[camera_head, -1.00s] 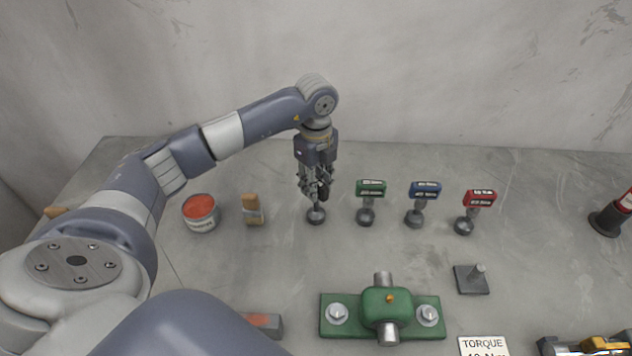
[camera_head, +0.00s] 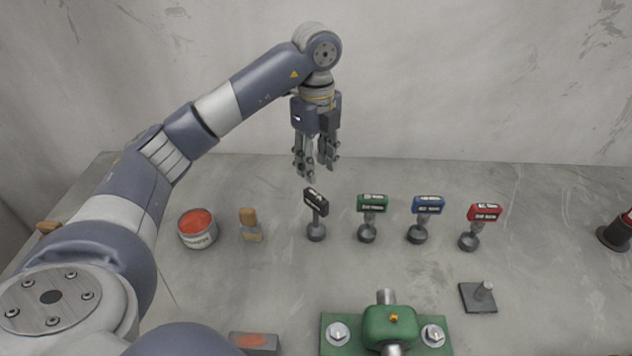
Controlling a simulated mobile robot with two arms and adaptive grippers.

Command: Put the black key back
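The black key (camera_head: 316,202) stands upright on the table at the left end of a row of keys, its dark handle on top and its round grey foot on the table. My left gripper (camera_head: 318,172) hangs fingers down just above and behind it. Its fingers are apart with nothing between them, and a small gap separates them from the key's handle. My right gripper is not in view.
Green (camera_head: 372,204), blue (camera_head: 428,206) and red (camera_head: 484,213) keys stand to the right. A red-topped can (camera_head: 198,228) and a brush (camera_head: 250,224) are left. A green fixture (camera_head: 388,328) and a small post on a plate (camera_head: 478,297) lie nearer.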

